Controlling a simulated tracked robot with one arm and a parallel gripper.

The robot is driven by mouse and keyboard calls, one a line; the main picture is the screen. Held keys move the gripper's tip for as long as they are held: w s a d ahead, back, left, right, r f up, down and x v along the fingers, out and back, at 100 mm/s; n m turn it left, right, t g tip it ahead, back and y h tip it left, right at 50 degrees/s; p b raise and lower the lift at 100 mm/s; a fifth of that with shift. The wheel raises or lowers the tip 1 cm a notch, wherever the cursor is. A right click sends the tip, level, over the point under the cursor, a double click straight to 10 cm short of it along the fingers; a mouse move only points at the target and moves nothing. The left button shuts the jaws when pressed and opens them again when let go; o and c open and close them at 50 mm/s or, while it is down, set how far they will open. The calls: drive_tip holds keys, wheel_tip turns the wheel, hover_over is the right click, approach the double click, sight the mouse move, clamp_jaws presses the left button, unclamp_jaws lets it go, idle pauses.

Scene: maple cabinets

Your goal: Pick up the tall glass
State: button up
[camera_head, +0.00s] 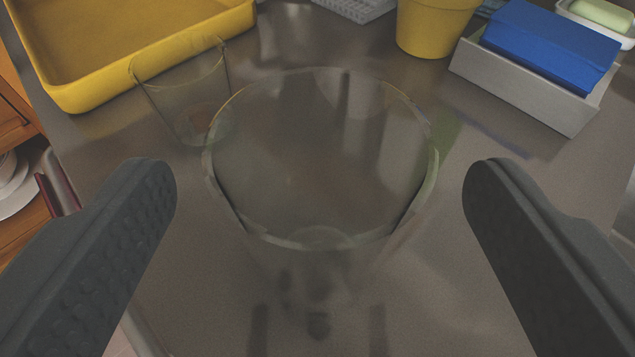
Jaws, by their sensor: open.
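A tall clear glass (318,243) stands upright on the metal counter, its wide rim facing up toward the camera in the middle of the view. Its lower part is faint against the counter. My gripper (318,190) is open, with one dark finger on each side of the glass. There is a visible gap between each finger and the glass. A second, smaller-looking clear glass (184,90) stands behind it to the left.
A yellow tray (130,82) lies at the back left, by the second glass. A yellow pot (432,28), a grey box holding a blue block (548,45) and a soap dish with green soap (602,14) stand at the back right. The counter's left edge is near my left finger.

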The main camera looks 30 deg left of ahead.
sight(320, 138)
drive_tip(key=b+x, duration=0.1)
drive_tip(key=x, duration=0.4)
drive_tip(key=shift+r, duration=0.1)
drive_tip(key=c, duration=1.2)
drive_tip(key=shift+o, duration=0.2)
drive_tip(key=shift+r, duration=0.1)
